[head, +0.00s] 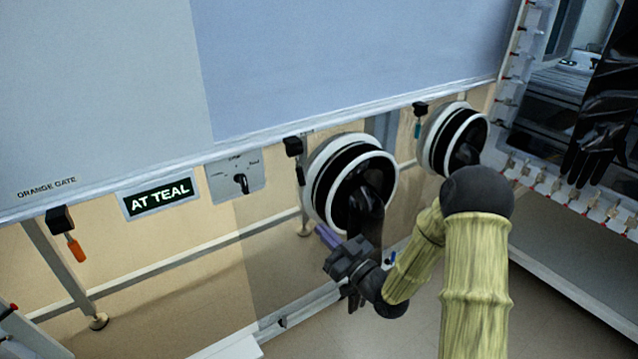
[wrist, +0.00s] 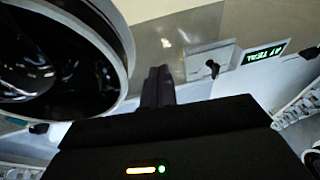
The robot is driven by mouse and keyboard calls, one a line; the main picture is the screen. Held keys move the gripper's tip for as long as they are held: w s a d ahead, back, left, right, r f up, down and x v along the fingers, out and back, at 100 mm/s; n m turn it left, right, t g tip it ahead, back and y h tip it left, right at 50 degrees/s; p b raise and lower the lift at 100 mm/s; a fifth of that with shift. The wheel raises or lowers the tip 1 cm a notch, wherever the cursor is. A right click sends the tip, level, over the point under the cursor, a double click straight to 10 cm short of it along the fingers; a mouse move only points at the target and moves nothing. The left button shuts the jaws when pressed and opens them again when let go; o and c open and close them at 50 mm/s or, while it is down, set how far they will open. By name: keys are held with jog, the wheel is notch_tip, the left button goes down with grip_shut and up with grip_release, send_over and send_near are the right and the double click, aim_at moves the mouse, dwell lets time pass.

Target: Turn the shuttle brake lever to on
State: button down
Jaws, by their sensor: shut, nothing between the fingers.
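A grey plate (head: 222,190) with small unreadable lettering carries a small black lever (head: 241,183), the likeliest brake lever. It is on the front of the cabinet row, just right of the AT TEAL sign. The lever (wrist: 212,67) and its plate also show in the wrist view, right of my fingers and apart from them. My gripper (head: 325,235) is low and to the right of the plate, below the nearer glove port. Its dark purple fingers (wrist: 158,86) are together and empty in the wrist view. I cannot read the lever's setting.
The nearer glove port (head: 350,185), with a black glove hanging from it, is close beside my gripper. A second port (head: 455,140) is farther right. The AT TEAL sign (head: 159,196) and an orange handle (head: 76,250) are to the left. Free space lies before the plate.

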jog(key=s+d+f+m+g+h+p, duration=0.25)
jog(key=s+d+g+h, duration=0.35)
jog(key=h, duration=0.5)
jog(key=s+d+r+m+g+h, duration=0.1)
jog(key=s+d+m+g, duration=0.1)
jog(key=s, duration=0.6)
jog(key=s+d+r+m+g+h, duration=0.1)
jog(key=s+d+m+g, duration=0.2)
jog(key=s, duration=0.5)
jog(key=shift+s+d+r+m+g+h, duration=0.25)
jog(key=shift+r+m+g+h, duration=0.2)
jog(key=shift+g, duration=0.65)
